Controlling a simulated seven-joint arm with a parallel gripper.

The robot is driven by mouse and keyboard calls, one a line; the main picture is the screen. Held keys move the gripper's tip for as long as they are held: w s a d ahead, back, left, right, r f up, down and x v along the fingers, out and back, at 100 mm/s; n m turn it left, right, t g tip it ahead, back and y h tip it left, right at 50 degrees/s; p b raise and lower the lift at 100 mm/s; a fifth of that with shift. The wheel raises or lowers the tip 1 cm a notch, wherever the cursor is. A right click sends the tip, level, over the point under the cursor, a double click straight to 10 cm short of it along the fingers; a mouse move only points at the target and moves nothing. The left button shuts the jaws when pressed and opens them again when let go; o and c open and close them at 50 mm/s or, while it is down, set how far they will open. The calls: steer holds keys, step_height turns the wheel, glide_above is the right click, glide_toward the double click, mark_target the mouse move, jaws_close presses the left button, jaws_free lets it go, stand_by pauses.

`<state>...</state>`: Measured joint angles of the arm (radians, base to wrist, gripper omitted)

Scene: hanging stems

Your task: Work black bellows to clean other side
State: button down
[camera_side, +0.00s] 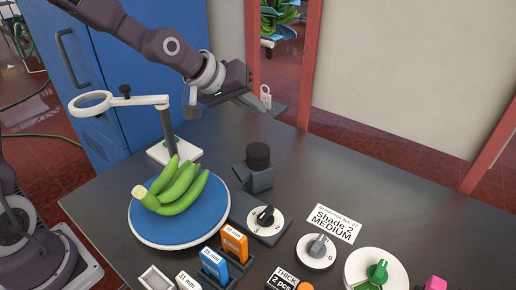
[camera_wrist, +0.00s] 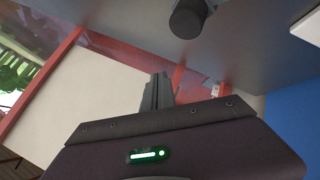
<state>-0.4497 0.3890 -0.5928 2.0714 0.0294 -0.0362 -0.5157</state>
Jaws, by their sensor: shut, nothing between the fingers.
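The black bellows (camera_side: 257,155) is a short dark ribbed cylinder upright on a dark grey block (camera_side: 254,178) near the back of the dark table. It also shows at the top of the wrist view (camera_wrist: 187,20). My gripper (camera_side: 272,106) is above and behind it, apart from it, near the table's back edge. In the wrist view my gripper's fingers (camera_wrist: 157,92) are together and hold nothing. A hand of green bananas (camera_side: 176,188) lies on a blue round plate (camera_side: 146,226) left of the bellows. The bananas' hidden side cannot be seen.
A magnifier on a stand (camera_side: 92,103) rises behind the plate.

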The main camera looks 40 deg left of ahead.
mark_target(260, 148)
step_height(260, 148, down, 8)
steer(key=shift+f, duration=0.1)
stand_by(0.4)
stand_by(1.9)
steer(key=shift+f, duration=0.35)
steer(key=shift+f, duration=1)
stand_by(0.8)
steer(key=shift+r, duration=1.4)
steer(key=shift+r, duration=2.55)
